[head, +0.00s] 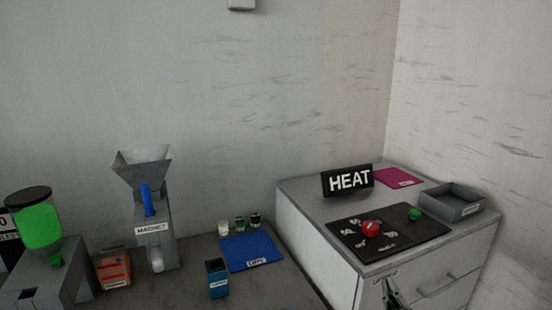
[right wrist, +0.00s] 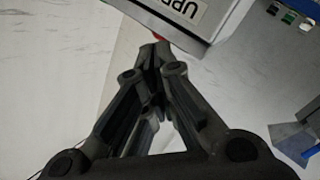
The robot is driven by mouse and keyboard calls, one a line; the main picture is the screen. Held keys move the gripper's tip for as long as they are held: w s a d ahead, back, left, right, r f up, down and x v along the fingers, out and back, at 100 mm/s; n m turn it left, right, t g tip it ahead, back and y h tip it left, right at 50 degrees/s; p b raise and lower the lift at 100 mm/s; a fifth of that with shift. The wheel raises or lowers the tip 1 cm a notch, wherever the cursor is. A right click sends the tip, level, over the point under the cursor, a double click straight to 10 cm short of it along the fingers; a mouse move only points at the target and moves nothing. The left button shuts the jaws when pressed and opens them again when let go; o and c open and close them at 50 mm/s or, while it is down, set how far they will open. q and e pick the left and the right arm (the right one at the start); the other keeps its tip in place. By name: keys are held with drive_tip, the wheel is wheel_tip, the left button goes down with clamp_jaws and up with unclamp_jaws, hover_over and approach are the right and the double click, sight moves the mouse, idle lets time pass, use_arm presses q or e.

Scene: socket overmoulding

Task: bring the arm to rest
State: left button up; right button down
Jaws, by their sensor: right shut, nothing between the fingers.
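My right gripper (head: 391,294) shows at the bottom edge of the head view, in front of the cabinet with drawers (head: 318,246). In the right wrist view its fingers (right wrist: 154,55) are closed together with nothing between them. The fingertips are close to the cabinet's labelled edge (right wrist: 222,12) in that picture; I cannot tell whether they touch it. My left gripper is not in view.
A black mat (head: 405,243) on the cabinet holds a red item (head: 370,229) and a green item (head: 414,214). A HEAT sign (head: 347,180), magenta mat (head: 398,177) and grey tray (head: 465,208) stand behind. The lower counter holds a magnet hopper (head: 152,220) and a blue mat (head: 251,252).

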drive_tip(key=s+f+m+g, duration=0.4)
drive_tip(key=s+f+g, duration=0.3)
drive_tip(key=s+f, duration=0.55)
drive_tip(key=s+a+f+g+y, duration=0.15)
drive_tip(key=s+f+g, duration=0.25)
drive_tip(key=s, duration=0.4)
drive_tip(key=s+a+f+g+y, duration=0.1)
drive_tip(key=s+a+f+g, duration=0.25)
drive_tip(key=s, duration=0.45)
wheel_tip(320, 180, down, 26)
drive_tip(key=s+f+g, duration=0.1)
drive_tip(key=s, duration=0.1)
drive_tip(key=s+d+f+g, duration=0.1)
drive_tip(key=s+d+f, duration=0.2)
drive_tip(key=s+f, duration=1.2)
drive_tip(key=shift+s+d+f+n, duration=0.2)
drive_tip(key=shift+s+f+n, duration=0.15)
drive_tip(key=shift+s, duration=0.45)
